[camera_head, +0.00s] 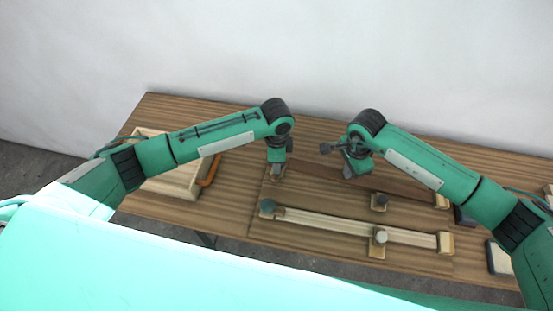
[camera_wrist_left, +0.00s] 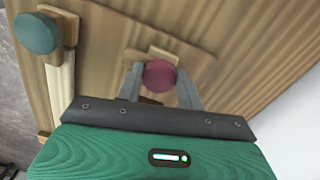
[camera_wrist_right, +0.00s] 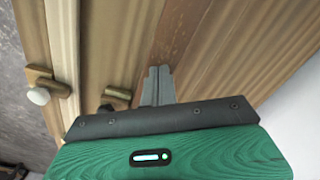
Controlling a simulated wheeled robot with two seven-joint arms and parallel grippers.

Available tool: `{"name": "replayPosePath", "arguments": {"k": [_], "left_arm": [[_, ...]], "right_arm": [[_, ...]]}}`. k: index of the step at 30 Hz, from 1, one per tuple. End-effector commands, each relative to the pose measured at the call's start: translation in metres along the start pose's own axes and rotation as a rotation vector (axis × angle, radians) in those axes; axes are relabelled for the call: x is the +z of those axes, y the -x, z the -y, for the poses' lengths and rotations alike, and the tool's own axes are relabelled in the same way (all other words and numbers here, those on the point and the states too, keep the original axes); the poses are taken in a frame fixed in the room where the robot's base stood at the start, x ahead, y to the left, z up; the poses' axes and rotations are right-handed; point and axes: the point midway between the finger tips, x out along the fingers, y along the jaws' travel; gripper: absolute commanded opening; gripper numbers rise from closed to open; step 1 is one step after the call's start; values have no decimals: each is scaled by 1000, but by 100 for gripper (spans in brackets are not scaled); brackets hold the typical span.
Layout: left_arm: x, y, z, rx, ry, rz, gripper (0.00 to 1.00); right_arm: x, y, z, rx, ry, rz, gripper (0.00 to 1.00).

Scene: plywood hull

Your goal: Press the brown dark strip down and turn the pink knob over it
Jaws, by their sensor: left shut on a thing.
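The pink knob (camera_wrist_left: 160,76) sits on a small wooden block in the left wrist view. My left gripper (camera_wrist_left: 160,82) has one finger on each side of it and is shut on it. In the head view my left gripper (camera_head: 277,174) hides the knob. The brown dark strip (camera_head: 312,173) lies along the board, partly behind my right arm. It also shows in the right wrist view (camera_wrist_right: 182,35). My right gripper (camera_wrist_right: 158,82) is shut, its fingertips together over the strip. Whether they touch it I cannot tell.
A pale strip (camera_head: 335,223) runs in front, with a teal knob (camera_head: 267,205) at its left end and a whitish knob (camera_head: 380,236) midway. A dark knob (camera_head: 381,200) stands between the strips. A wooden tray (camera_head: 180,180) is at the left.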

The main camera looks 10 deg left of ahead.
Motion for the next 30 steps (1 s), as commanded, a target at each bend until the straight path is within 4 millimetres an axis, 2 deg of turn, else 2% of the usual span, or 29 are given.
{"name": "replayPosePath", "arguments": {"k": [14,30], "left_arm": [[0,1,1,-2,0,-1,15],[0,1,1,-2,1,-2,15]], "right_arm": [[0,-3,0,1,0,0,0],[0,-17,0,1,0,-1,0]]}}
